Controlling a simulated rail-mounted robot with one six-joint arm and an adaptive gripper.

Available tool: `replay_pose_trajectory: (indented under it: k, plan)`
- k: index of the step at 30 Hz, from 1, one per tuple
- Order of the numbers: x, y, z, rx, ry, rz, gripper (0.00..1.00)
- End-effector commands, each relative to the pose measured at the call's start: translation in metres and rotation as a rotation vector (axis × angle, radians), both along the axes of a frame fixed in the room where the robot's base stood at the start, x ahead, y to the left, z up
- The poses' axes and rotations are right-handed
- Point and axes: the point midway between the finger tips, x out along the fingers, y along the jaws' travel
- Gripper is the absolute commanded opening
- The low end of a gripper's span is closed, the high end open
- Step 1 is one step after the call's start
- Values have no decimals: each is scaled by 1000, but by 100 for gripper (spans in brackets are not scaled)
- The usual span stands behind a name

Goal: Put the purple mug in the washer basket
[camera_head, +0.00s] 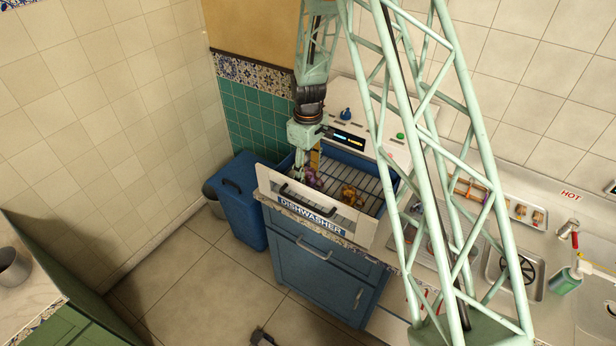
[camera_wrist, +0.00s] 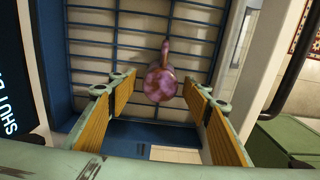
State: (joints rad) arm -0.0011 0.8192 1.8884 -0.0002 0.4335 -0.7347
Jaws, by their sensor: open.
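The purple mug (camera_head: 314,178) is at the left side of the washer basket (camera_head: 374,187), a wire rack in the pulled-out dishwasher drawer. In the wrist view the mug (camera_wrist: 161,84) shows against the dark bars of the basket (camera_wrist: 140,48), with its handle pointing up in the picture. My gripper (camera_head: 307,168) reaches down into the drawer from above. Its two orange-padded fingers stand apart in the wrist view, with the mug seen between their tips (camera_wrist: 156,88) and a gap on each side. Whether the mug's base rests on the wires is hidden.
An orange-brown item (camera_head: 352,195) lies in the basket, right of the mug. The drawer's white front panel (camera_head: 345,228) bounds the near side. A blue bin (camera_head: 240,198) stands at the left. A sink counter with a green bottle (camera_head: 566,281) is at the right.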

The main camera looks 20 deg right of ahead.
Motion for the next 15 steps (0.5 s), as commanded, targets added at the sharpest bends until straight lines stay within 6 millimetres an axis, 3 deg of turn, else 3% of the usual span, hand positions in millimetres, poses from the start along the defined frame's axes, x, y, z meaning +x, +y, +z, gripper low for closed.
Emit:
replay_pose_trajectory:
  k: [15]
  plan:
    - [0, 0, 58, 0, -1, 0, 45]
